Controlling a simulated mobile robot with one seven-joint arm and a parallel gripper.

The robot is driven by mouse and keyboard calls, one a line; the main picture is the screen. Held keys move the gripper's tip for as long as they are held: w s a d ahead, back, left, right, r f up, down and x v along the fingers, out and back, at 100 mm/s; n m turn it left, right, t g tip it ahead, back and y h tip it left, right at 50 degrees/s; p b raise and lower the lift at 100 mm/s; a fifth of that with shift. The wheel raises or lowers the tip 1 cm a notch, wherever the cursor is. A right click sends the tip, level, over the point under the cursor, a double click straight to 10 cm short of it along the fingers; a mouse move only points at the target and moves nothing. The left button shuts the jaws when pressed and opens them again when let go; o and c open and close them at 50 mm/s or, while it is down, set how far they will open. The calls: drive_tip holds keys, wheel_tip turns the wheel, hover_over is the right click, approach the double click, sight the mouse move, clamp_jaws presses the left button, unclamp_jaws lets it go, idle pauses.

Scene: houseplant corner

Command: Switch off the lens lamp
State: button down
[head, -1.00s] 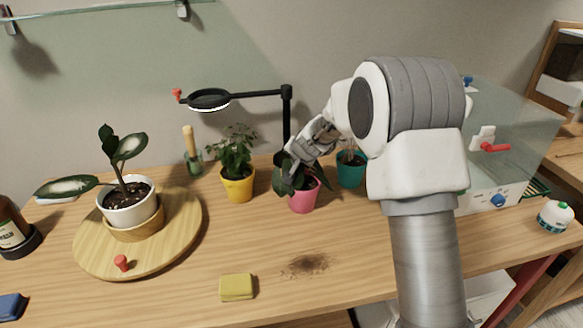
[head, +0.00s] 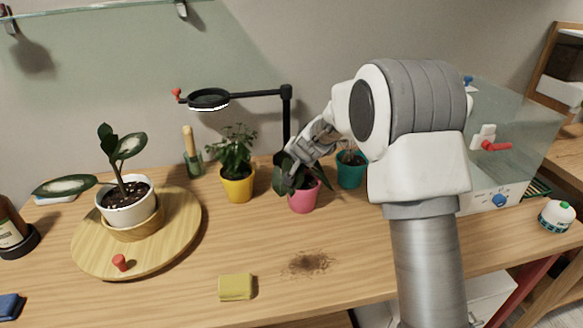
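The lens lamp (head: 209,98) stands at the back of the table, with a round black head on a horizontal arm from a black post (head: 286,125). A white glow shows along the lower rim of its head. A small red knob (head: 176,93) sits at the left end of the head. My gripper (head: 291,178) is right of the lamp head, in front of the post and over the pink pot (head: 304,198). Its fingertips are small and mixed with the dark leaves, so I cannot tell whether they are open or touching a leaf.
A yellow pot (head: 238,187) and a teal pot (head: 350,173) flank the pink one. A round wooden turntable (head: 185,222) with a white pot (head: 130,206) is at left. A yellow sponge (head: 236,287) lies in front, beside spilled soil (head: 308,263). A glass case (head: 515,130) stands right.

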drive_tip(key=shift+s+f, duration=0.35)
drive_tip(key=shift+f, duration=0.5)
drive_tip(key=shift+a+r, duration=0.1)
drive_tip(key=shift+r, duration=0.4)
drive_tip(key=shift+r+p, duration=0.1)
drive_tip(key=shift+p, duration=0.2)
wheel_tip(320, 180, up, 6)
drive_tip(key=p, duration=0.5)
drive_tip(key=shift+w+r, duration=0.1)
drive_tip(key=shift+r, duration=0.15)
idle(1.5)
drive_tip(key=shift+w+r+p, duration=0.15)
drive_tip(key=shift+r+p, duration=0.7)
drive_tip(key=shift+r, duration=1.25)
drive_tip(key=shift+f, duration=0.15)
